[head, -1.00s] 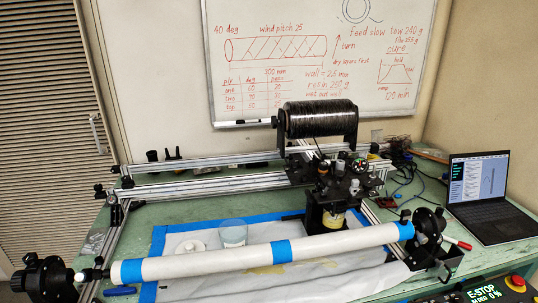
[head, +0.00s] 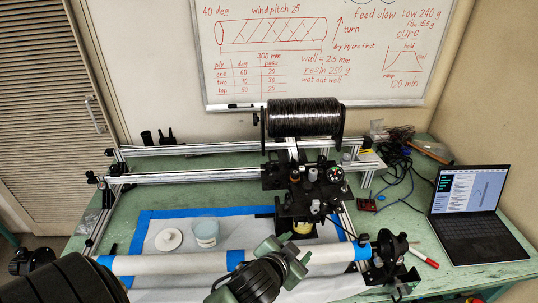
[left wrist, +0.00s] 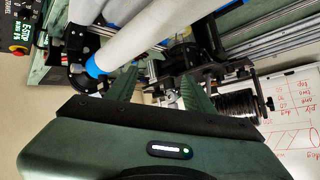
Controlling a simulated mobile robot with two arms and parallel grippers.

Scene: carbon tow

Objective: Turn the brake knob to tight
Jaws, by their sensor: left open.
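A black spool of tow (head: 305,118) sits on its holder behind the carriage (head: 300,190). A small round dial with coloured marks (head: 335,174) and several small knobs sit on top of the carriage. I cannot tell for certain which is the brake knob, and no tight mark is readable. My left gripper (head: 287,258) is over the white tube (head: 180,263), in front of the carriage. In the left wrist view its two green fingers (left wrist: 160,90) are apart with nothing held between them; the carriage and spool (left wrist: 238,103) lie beyond them. My right gripper is not in view.
The white tube with blue tape crosses the front of the frame. A white cup (head: 205,232) and a round lid (head: 169,240) stand behind it. A laptop (head: 470,210) and a red marker (head: 424,258) are at right.

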